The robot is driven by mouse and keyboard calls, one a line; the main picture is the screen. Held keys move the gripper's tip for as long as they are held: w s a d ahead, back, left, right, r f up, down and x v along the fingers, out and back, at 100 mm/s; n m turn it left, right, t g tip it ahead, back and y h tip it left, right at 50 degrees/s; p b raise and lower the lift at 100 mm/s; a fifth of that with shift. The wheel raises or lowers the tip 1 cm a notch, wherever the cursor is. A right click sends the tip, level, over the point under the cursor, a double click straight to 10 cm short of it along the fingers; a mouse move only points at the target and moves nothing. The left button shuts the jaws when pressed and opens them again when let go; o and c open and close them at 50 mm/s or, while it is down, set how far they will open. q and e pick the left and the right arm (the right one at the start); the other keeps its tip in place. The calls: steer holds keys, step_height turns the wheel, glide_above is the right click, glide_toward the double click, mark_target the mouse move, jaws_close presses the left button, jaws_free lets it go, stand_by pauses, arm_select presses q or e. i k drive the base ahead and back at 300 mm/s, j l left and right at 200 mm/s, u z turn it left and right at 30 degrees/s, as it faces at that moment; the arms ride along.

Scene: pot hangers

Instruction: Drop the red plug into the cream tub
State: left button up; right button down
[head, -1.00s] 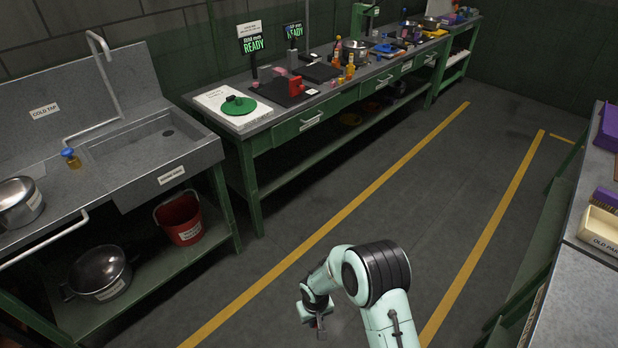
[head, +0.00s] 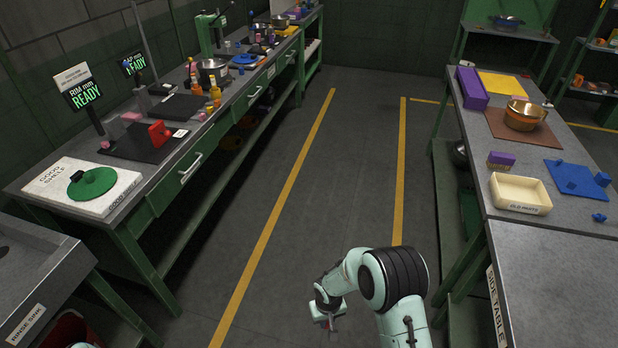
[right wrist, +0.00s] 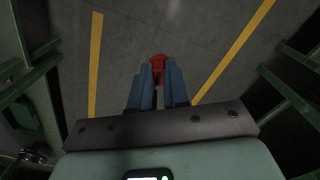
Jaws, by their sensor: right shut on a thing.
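The cream tub (head: 522,208), labelled "OLD PARTS", sits on the grey right-hand table near its left edge in the head view. Its inside looks empty. My right gripper (head: 329,322) is over the aisle floor, well left of and apart from the tub. In the right wrist view the blue fingers of my right gripper (right wrist: 160,72) are shut on the red plug (right wrist: 158,60), whose end sticks out past the fingertips. In the head view the plug is too small to make out clearly. My left gripper is in neither view.
A purple and tan brush (head: 500,160) lies just behind the tub. A blue mat (head: 578,180) with small blue pieces is to its right. Copper and orange bowls (head: 524,115) stand farther back. A green workbench (head: 190,165) lines the left. The aisle floor (head: 300,220) between is clear.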

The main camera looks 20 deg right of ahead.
mark_target(516, 193)
steer(key=i+l+z, duration=0.1)
steer(key=i+z, duration=0.35)
steer(key=i+j+z, duration=0.1)
steer(key=i+z, duration=0.4)
steer(key=i, duration=0.15)
steer(key=i+z, duration=0.65)
steer(key=i+j+z, duration=0.35)
steer(key=k+l, duration=0.05)
steer(key=l, duration=0.05)
